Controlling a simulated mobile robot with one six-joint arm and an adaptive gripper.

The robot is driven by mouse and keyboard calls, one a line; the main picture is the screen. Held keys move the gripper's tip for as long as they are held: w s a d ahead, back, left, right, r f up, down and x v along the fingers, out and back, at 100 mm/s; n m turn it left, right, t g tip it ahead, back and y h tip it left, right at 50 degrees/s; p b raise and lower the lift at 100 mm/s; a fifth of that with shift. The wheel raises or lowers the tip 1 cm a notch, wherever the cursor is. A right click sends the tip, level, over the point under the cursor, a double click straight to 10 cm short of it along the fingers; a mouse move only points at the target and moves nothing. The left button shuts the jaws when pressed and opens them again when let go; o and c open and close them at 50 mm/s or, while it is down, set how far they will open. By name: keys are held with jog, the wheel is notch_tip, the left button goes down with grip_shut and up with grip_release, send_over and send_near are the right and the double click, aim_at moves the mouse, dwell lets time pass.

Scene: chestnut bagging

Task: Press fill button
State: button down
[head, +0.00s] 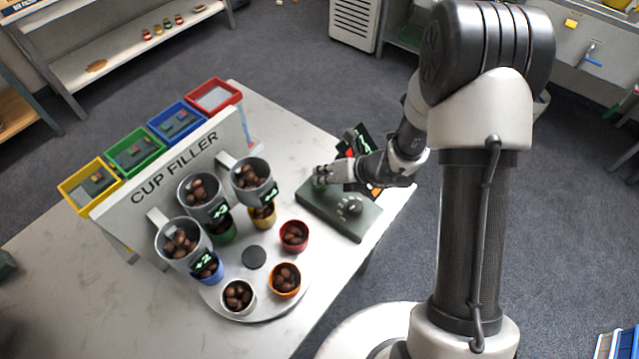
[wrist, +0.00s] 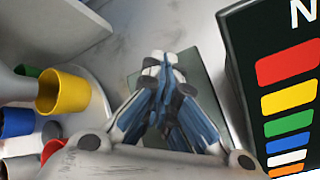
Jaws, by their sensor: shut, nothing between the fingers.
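In the wrist view my gripper (wrist: 163,65) points at the box (wrist: 200,85), which is largely covered by the fingers.
The cup filler board (head: 135,195) carries three grey hoppers of chestnuts. Below them is a white turntable (head: 262,308) with several coloured cups. A black sign with coloured bars (wrist: 235,50) stands close beside my gripper. Coloured bins line the table's back.

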jog(key=shift+r+p, duration=0.3)
jog(key=shift+r, duration=0.3)
jog(key=shift+r, duration=0.1)
notch_tip(320, 180, up, 5)
jog(key=p, duration=0.4)
dwell(0.6)
jog(key=s+r+n+g, duration=0.1)
jog(key=s+r+n, duration=0.5)
jog(key=r+n, duration=0.35)
jog(key=s+r+n+g, duration=0.1)
jog(key=s+r+n, duration=0.6)
jog(key=r+n, duration=0.25)
jog(key=s+d+r+n+t+h, duration=0.1)
jog(key=s+d+r+n+h, duration=0.2)
jog(key=s+d+n, duration=0.3)
jog(key=s+d+r+n+h, duration=0.4)
jog(key=s+d+n, duration=0.3)
jog(key=n, duration=0.1)
jog(key=shift+s+d+t+h, duration=0.2)
jog(key=shift+d+t+h, duration=0.15)
jog(key=shift+t+h, duration=0.05)
